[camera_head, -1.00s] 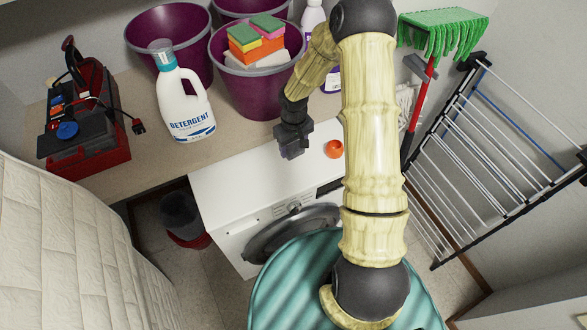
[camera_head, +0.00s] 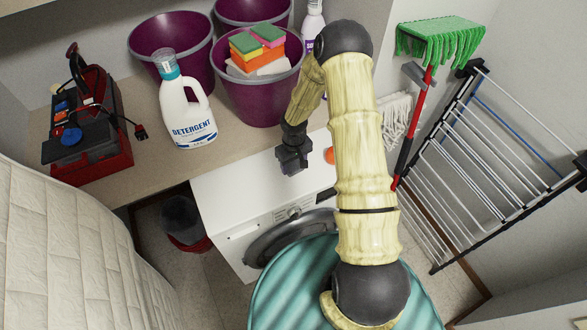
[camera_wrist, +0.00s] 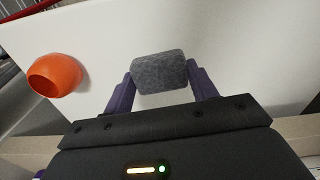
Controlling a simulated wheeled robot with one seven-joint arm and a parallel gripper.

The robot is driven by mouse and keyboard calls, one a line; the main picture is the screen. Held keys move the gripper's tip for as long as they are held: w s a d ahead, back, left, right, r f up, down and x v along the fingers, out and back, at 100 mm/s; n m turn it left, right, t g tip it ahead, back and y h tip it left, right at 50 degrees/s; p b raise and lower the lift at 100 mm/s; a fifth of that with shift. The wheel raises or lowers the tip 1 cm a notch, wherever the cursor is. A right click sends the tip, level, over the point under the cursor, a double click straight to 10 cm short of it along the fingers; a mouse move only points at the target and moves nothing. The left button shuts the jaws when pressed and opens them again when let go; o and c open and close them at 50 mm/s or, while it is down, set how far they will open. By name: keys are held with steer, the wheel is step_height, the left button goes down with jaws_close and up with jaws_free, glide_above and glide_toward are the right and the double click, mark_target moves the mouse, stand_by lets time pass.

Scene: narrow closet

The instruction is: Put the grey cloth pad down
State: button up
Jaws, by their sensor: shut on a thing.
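The grey cloth pad (camera_wrist: 160,73) is a small dark grey fabric piece between the two purple fingers in the wrist view. My gripper (camera_wrist: 160,82) is shut on it, one finger at each side. In the head view my gripper (camera_head: 291,167) is over the white top of the washing machine (camera_head: 230,185), and the pad cannot be made out there. I cannot tell whether the pad touches the white top.
An orange cup (camera_wrist: 56,75) lies left of the pad in the wrist view. Purple buckets (camera_head: 255,95), a detergent bottle (camera_head: 187,108) and a red-black toolbox (camera_head: 88,140) stand on the counter. A drying rack (camera_head: 490,160) is at right.

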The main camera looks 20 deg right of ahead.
mark_target(294, 165)
steer(key=shift+f+p, duration=0.55)
steer(key=shift+f, duration=1.2)
steer(key=o, duration=0.9)
steer(key=shift+s, duration=0.1)
steer(key=shift+f, duration=0.2)
steer(key=shift+r, duration=0.3)
step_height(294, 165, up, 17)
steer(key=b, duration=0.5)
steer(key=shift+s, duration=0.15)
